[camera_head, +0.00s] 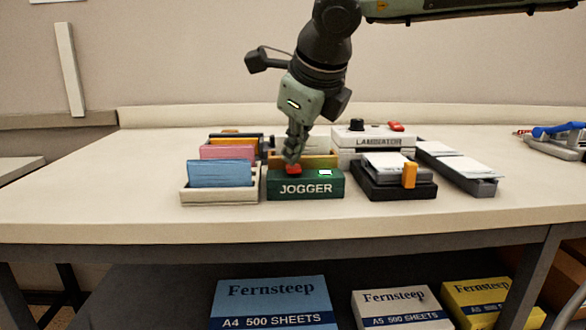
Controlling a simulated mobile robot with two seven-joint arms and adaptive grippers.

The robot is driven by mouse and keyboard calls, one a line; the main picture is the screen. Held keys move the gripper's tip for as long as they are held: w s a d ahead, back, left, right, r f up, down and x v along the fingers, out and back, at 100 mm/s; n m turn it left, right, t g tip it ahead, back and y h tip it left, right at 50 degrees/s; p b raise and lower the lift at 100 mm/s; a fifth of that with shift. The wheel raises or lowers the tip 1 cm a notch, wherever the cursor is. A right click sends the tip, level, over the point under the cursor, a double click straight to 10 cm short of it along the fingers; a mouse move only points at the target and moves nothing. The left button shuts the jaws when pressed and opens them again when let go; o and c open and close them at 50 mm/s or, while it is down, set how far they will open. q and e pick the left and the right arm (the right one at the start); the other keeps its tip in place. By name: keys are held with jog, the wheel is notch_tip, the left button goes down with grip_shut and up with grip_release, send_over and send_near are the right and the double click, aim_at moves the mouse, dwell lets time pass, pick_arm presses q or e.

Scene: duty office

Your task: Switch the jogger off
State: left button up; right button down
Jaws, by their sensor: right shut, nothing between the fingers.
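The jogger (306,189) is a dark green box with a white JOGGER label, near the front middle of the table. My right gripper (292,160) is shut and empty, pointing down at the red switch. Its fingertips are at or just above the switch; I cannot tell whether they touch. The fingers partly cover the back of the switch. My left gripper is not in view.
Left of the jogger is a cream tray (219,197) with blue cards. The table's front strip (300,222) is clear.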

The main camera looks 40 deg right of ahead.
aim_at(293, 167)
jog(key=shift+f+b, duration=0.35)
jog(key=shift+b, duration=0.1)
dwell(0.3)
jog(key=shift+r, duration=0.1)
jog(key=shift+r+p, duration=0.3)
jog(key=shift+r, duration=0.4)
jog(key=shift+w+r, duration=0.1)
jog(key=shift+w+d+r+p, duration=0.2)
jog(key=shift+r+p, duration=0.55)
jog(key=shift+r, duration=0.45)
jog(key=shift+w+d+r+p, duration=0.15)
jog(key=shift+r+p, duration=0.6)
jog(key=shift+r, duration=0.45)
jog(key=shift+a, duration=0.1)
jog(key=shift+f, duration=0.1)
